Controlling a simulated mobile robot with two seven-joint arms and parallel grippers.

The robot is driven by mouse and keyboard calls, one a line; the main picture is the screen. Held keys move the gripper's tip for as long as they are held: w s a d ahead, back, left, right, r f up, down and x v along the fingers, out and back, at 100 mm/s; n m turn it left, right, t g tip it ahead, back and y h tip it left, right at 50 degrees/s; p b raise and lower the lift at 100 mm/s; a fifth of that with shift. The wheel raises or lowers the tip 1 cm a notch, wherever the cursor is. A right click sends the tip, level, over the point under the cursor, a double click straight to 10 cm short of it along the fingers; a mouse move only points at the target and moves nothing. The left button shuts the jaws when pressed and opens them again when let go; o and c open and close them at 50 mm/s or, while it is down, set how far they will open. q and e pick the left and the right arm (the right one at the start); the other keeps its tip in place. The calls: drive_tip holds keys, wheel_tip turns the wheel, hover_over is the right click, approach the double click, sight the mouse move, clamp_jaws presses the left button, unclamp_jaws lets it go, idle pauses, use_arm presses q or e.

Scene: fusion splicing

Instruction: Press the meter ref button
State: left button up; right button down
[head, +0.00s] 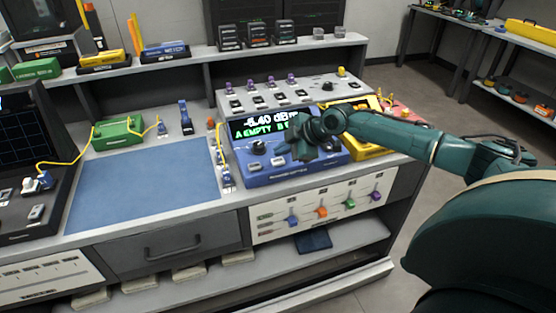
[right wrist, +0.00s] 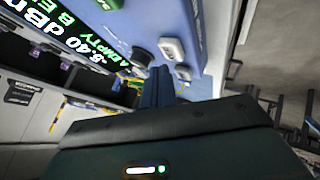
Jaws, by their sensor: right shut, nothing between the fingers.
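The blue meter (head: 290,170) stands on the bench right of the blue mat, its lit display (head: 262,125) reading about -5.40 dBm with "A EMPTY" below. My right gripper (head: 303,152) is shut and empty over the meter's front panel, covering part of it and the end of the display. In the right wrist view, the shut fingers (right wrist: 158,72) are close to a pale button (right wrist: 172,48) and a second pale button (right wrist: 183,72). I cannot tell whether they touch, and no button label is readable. A dark knob (right wrist: 140,57) is beside them. My left gripper is not in view.
A yellow device (head: 368,150) stands close right of the meter. A grey panel with switches (head: 275,97) is behind it. A yellow cable (head: 220,150) hangs at its left side. The blue mat (head: 145,195) is clear.

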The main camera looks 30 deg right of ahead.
sight(282, 161)
drive_tip(key=shift+f, duration=0.15)
idle(0.4)
drive_tip(key=shift+f, duration=0.3)
drive_tip(key=shift+f+b, duration=0.45)
drive_tip(key=shift+f, duration=0.05)
idle(0.8)
drive_tip(key=shift+r, duration=0.15)
drive_tip(key=shift+r+p, duration=0.75)
drive_tip(key=shift+p, duration=0.05)
drive_tip(key=shift+r, duration=0.1)
wheel_tip(282, 161, up, 5)
drive_tip(key=p, duration=0.4)
